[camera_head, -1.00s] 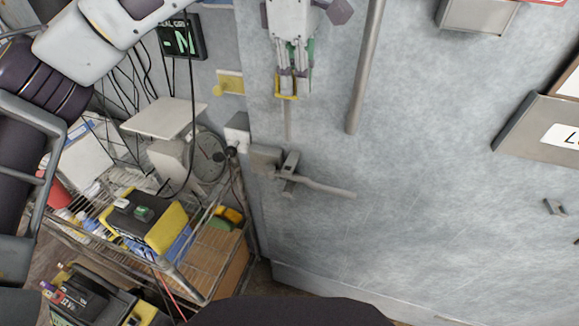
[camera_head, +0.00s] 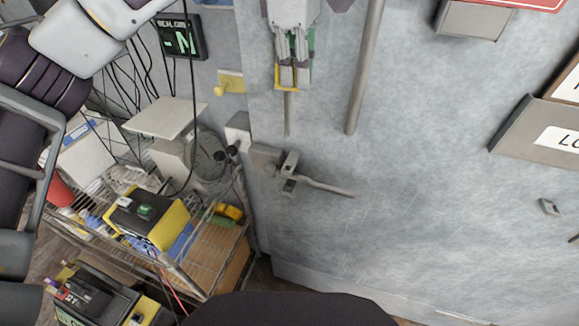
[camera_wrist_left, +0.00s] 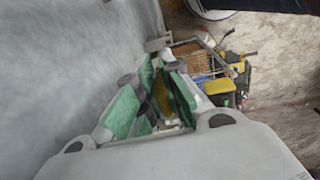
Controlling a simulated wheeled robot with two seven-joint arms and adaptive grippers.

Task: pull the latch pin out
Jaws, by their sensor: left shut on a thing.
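The latch pin (camera_head: 288,112) is a thin grey rod hanging down from a yellow handle (camera_head: 286,89). My left gripper (camera_head: 291,76), with green finger pads, is shut on that handle at the top middle of the head view. The rod's lower end shows free, a little above the metal latch (camera_head: 290,165) with its lever (camera_head: 325,188). In the left wrist view, the yellow handle (camera_wrist_left: 161,95) sits between the green fingers. My right gripper is not in view.
A long vertical grey bar (camera_head: 364,70) stands on the pale door just right of my gripper. Wire shelving (camera_head: 190,290) with a yellow-black case (camera_head: 150,218) stands at left. Grey wall holders (camera_head: 545,140) are at right. The door's middle is bare.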

